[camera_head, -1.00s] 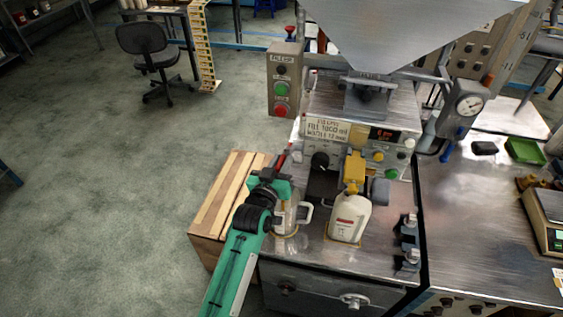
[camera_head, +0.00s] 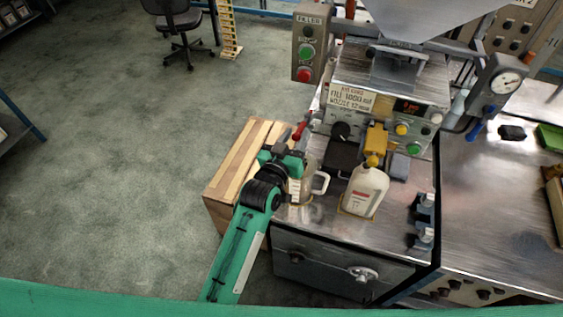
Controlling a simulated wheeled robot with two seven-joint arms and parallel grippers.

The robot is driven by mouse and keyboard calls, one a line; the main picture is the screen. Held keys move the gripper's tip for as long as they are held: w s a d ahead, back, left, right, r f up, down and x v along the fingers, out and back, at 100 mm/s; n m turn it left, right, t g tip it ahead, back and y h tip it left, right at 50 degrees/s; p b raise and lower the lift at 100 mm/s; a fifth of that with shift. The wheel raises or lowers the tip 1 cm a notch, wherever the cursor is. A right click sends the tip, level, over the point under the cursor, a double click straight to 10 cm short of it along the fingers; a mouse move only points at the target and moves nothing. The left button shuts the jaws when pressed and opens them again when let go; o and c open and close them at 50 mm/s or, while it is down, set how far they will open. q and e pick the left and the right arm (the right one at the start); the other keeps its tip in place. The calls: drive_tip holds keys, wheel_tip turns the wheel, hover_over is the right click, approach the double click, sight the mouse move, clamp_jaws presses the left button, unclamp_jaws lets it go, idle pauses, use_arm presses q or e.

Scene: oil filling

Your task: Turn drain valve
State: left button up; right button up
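A red lever (camera_head: 300,130) sticks out at the left side of the filling machine (camera_head: 390,80). I cannot tell for sure which of these is the drain valve. My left gripper (camera_head: 289,152) is by the machine's left edge, just below the red lever and in front of a clear jug (camera_head: 314,184). Its fingertips are small and partly hidden, so I cannot tell whether it is open or touches the lever. My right gripper is not in view.
A white bottle (camera_head: 364,192) stands under the yellow nozzle (camera_head: 376,140). A wooden crate (camera_head: 245,160) is left of the machine. A control box (camera_head: 310,45) with green and red buttons is above. A steel bench (camera_head: 495,210) adjoins at right.

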use_arm(q)
drive_tip(key=b+v, duration=0.3)
drive_tip(key=v, duration=0.7)
drive_tip(key=shift+s, duration=0.1)
